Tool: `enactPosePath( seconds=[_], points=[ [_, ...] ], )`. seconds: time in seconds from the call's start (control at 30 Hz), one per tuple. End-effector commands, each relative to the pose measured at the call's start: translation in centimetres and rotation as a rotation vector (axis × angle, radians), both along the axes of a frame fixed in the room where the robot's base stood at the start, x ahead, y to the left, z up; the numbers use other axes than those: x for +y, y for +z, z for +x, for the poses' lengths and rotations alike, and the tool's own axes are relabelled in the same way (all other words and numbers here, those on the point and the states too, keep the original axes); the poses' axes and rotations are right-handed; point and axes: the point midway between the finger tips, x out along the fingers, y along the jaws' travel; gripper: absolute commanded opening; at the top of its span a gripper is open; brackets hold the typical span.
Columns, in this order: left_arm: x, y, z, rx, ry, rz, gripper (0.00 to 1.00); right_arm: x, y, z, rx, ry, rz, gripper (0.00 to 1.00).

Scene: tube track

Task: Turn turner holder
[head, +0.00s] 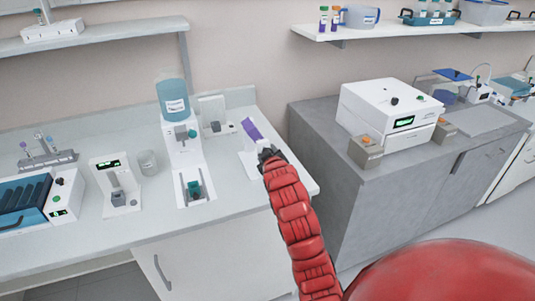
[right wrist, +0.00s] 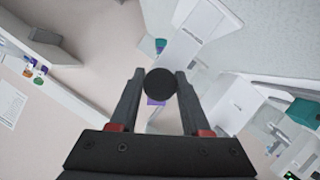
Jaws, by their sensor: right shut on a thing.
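The turner appears to be the small white stand (head: 249,163) near the right end of the light bench, with a tilted purple holder (head: 251,129) on it. My right gripper (head: 268,155), on the red arm, is at the stand's right side. In the right wrist view, my right gripper (right wrist: 160,88) is shut on a round black knob (right wrist: 160,80) between its fingertips. A bit of purple (right wrist: 155,102) shows just behind the knob. The knob's join to the stand is hidden. My left gripper is not in view.
A white dispenser with a blue-green bottle (head: 174,101) stands left of the stand, with a small white device (head: 213,116) behind. A glass beaker (head: 147,162) is farther left. A gap separates this bench from the grey cabinet (head: 341,201) bearing a white box machine (head: 388,110).

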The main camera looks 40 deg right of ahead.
Motion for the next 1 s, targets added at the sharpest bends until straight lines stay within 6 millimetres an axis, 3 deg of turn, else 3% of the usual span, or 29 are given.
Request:
enactPosePath(
  seconds=[0.67,0.7,0.83,1.0],
  points=[
    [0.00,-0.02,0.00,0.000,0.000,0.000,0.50,0.02,-0.25,-0.03,-0.003,0.000,0.036,0.00],
    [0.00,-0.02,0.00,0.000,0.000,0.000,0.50,0.02,-0.25,-0.03,-0.003,0.000,0.036,0.50],
    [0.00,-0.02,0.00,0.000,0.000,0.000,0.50,0.01,-0.18,-0.02,-0.005,0.000,0.035,0.74],
    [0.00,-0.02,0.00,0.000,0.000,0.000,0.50,0.00,-0.13,-0.01,-0.006,0.000,0.034,0.76]
  ],
)
